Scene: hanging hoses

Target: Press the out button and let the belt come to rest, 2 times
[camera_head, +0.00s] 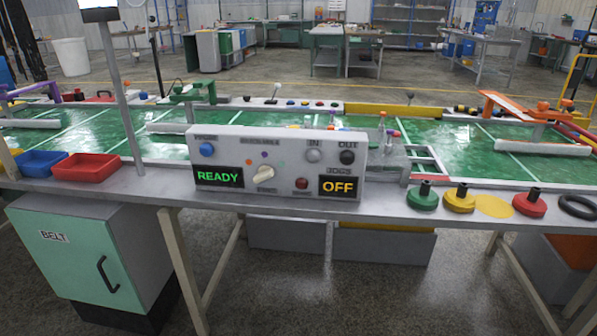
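The out button (347,157) is a black round knob under the label OUT, at the upper right of the white control panel (230,138). The grey in button (313,155) is just to its left. A green READY display (217,177) is lit at the panel's left. A display at lower right (340,187) reads OFF in yellow. The green belt surface (260,116) lies behind the panel; one picture does not show whether it moves. My gripper is not in view.
The panel also has a blue button (207,150), a cream selector knob (264,173) and a dark red button (302,183). Blue (42,163) and red trays (86,168) lie at left. Green (422,197), yellow (460,199) and red (530,204) knobbed discs stand at right.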

